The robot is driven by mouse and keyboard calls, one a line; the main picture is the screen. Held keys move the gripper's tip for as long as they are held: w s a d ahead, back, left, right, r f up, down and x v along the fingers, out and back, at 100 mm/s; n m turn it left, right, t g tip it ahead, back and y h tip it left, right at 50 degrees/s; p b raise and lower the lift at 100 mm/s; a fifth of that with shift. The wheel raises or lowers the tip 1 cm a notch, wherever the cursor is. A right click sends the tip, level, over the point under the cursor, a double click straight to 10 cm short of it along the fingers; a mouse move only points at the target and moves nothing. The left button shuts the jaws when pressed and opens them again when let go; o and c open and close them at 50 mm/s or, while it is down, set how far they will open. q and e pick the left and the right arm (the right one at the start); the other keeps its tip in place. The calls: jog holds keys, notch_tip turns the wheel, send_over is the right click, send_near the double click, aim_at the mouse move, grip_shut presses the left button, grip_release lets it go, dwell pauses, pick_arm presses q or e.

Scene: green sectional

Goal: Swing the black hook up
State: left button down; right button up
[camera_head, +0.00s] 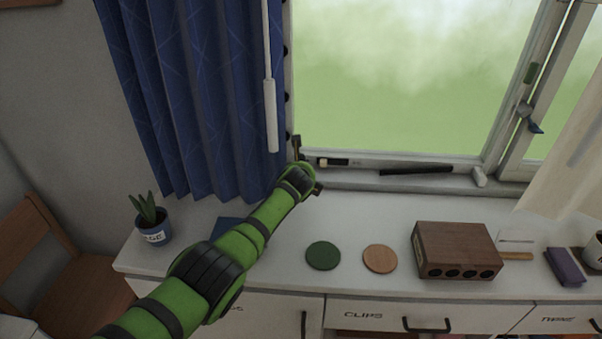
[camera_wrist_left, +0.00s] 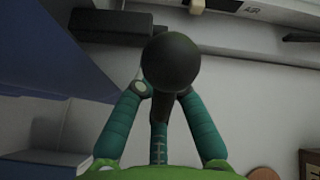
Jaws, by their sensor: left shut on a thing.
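My left gripper (camera_head: 301,172) reaches to the lower left corner of the window frame, beside the blue curtain's edge. In the left wrist view the left gripper (camera_wrist_left: 163,92) has its teal fingers closed on a black piece with a round knob (camera_wrist_left: 170,62), which looks like the black hook. In the head view a small dark part of the hook (camera_head: 297,144) shows just above the gripper; the arm hides the rest, and I cannot tell its full angle. My right gripper is not in view.
The blue curtain (camera_head: 185,100) and its white wand (camera_head: 271,115) hang close to the gripper. A black bar (camera_head: 415,170) lies along the window's lower frame. A green disc (camera_head: 323,255), a tan disc (camera_head: 380,258) and a brown box (camera_head: 456,248) sit on the white cabinet top.

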pick_arm(q)
jog(key=shift+w+r+g, duration=0.1)
jog(key=shift+g, duration=0.2)
dwell(0.4)
jog(key=c, duration=1.3)
grip_release()
jog(key=shift+r, duration=0.15)
jog(key=v, duration=1.2)
